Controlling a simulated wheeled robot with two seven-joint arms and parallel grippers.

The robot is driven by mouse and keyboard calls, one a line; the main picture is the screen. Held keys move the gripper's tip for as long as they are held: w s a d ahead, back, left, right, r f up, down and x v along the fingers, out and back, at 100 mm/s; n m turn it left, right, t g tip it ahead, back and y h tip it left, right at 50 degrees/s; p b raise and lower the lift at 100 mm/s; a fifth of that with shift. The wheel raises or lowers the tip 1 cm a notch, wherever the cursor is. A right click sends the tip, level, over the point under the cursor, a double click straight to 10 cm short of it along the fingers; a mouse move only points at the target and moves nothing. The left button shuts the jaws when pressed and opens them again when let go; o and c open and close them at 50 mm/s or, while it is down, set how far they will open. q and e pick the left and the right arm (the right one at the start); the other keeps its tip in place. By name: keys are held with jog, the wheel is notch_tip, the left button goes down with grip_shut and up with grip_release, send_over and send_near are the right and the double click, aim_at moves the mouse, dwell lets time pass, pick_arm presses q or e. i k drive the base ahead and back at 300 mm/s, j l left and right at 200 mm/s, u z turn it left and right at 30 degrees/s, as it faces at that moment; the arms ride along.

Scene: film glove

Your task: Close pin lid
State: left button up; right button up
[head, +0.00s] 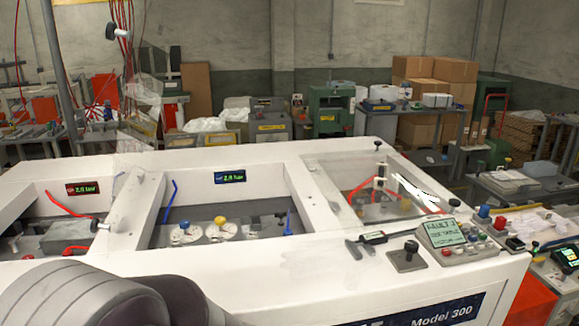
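The white machine (290,290) marked "Model 300" has several compartments in its top. A clear lid (335,180) appears to lie flat over the right compartment, with a small black knob (378,144) near its far edge. At upper left, a black-and-white knob (113,30) stands high, and a faint clear panel seems to rise below it. I cannot tell exactly where this panel ends. The middle compartment (215,218) looks uncovered, with a yellow and a blue knob on round discs. Neither gripper shows.
My grey ribbed arm part covers the bottom left. A control box (447,234) with a green screen and a black joystick (408,256) sit on the machine's front right. A white crossed shape (416,190) is over the right compartment. Cluttered benches stand behind.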

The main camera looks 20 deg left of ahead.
aim_at(134, 164)
jog(key=k+j+u, duration=0.15)
jog(key=j, duration=0.7)
jog(key=k+j+u, duration=0.15)
jog(key=j, duration=0.75)
jog(key=j+u, duration=0.15)
jog(key=j, duration=0.75)
